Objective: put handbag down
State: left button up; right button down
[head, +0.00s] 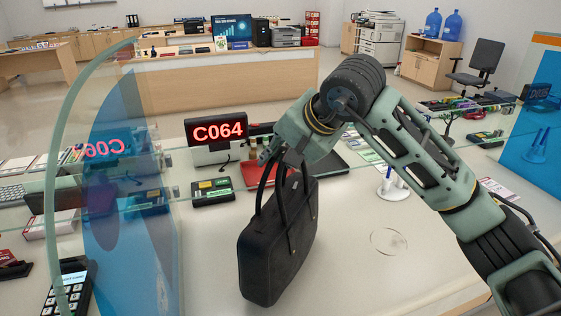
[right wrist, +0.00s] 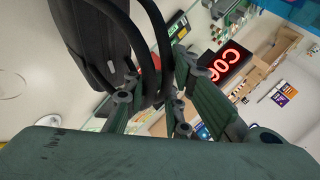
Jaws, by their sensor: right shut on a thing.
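The black handbag (head: 280,242) is upright and slightly tilted over the white counter (head: 365,285), in front of the red number display. I cannot tell whether its base touches the counter. My right gripper (head: 272,158) comes in from the right above the bag and is shut on its looped handles. In the right wrist view, the handles run between the green fingers (right wrist: 172,88), and the bag body (right wrist: 92,40) shows at the upper left. My left gripper is not in view.
A lit C064 display (head: 216,133) stands behind the bag. A curved glass screen (head: 120,180) is at left, with a keypad (head: 68,290) at lower left. A pen stand (head: 390,185) and clear round disc (head: 388,241) are at right. Counter space around the disc is mostly free.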

notch_tip(320, 180, down, 2)
jog(key=shift+f, duration=0.1)
jog(key=shift+f, duration=0.1)
jog(key=c, duration=1.6)
grip_release()
jog(key=shift+o, duration=0.2)
jog(key=shift+f, duration=0.1)
